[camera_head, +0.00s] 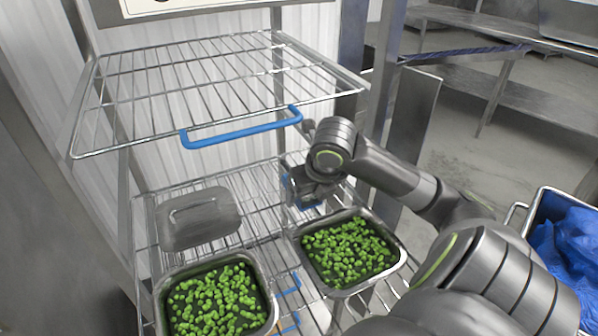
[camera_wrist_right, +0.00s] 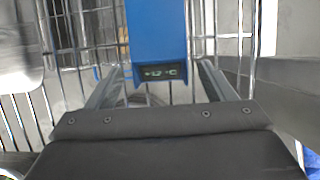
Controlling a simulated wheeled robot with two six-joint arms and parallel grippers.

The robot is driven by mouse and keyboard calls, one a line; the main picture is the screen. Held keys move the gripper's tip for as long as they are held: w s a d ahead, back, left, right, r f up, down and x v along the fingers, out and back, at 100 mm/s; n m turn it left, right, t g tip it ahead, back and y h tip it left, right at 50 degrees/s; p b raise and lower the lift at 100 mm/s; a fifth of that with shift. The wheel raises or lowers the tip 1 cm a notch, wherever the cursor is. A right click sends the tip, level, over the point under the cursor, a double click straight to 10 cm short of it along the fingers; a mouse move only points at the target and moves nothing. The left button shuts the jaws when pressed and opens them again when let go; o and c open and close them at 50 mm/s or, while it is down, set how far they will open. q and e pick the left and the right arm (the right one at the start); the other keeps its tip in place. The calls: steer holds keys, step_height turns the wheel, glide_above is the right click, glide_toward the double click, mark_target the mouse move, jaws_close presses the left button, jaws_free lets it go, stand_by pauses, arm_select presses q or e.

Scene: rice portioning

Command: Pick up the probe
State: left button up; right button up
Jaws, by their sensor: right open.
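The probe (camera_wrist_right: 158,38) is a blue body with a small dark display reading in °C at its lower end. In the right wrist view it lies between the two fingers of my right gripper (camera_wrist_right: 156,75), with a visible gap on each side. In the head view the right gripper (camera_head: 303,190) is open in front of the wire rack, above the right tray of peas. Only small bits of blue show beside it there, and the arm and hand hide most of the probe. My left gripper is out of view.
A wire shelf (camera_head: 165,85) with a blue handle (camera_head: 240,133) overhangs the lower shelf. Metal trays of green peas stand at lower left (camera_head: 262,268) and right (camera_head: 396,246). A metal lid or pan (camera_head: 198,217) lies behind. A bin with blue lining (camera_head: 570,245) stands right.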

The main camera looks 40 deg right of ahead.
steer(key=w+b, duration=0.1)
steer(key=w+d+b, duration=0.1)
steer(key=w, duration=0.3)
steer(key=shift+w+d+f+b, duration=0.1)
steer(key=shift+d+f+b, duration=0.1)
steer(key=shift+d+b, duration=0.15)
steer(key=shift+w+f+b, duration=0.1)
steer(key=shift+f+b, duration=0.3)
steer(key=shift+b, duration=0.1)
steer(key=shift+r, duration=0.1)
steer(key=shift+c, duration=0.5)
steer(key=c, duration=1)
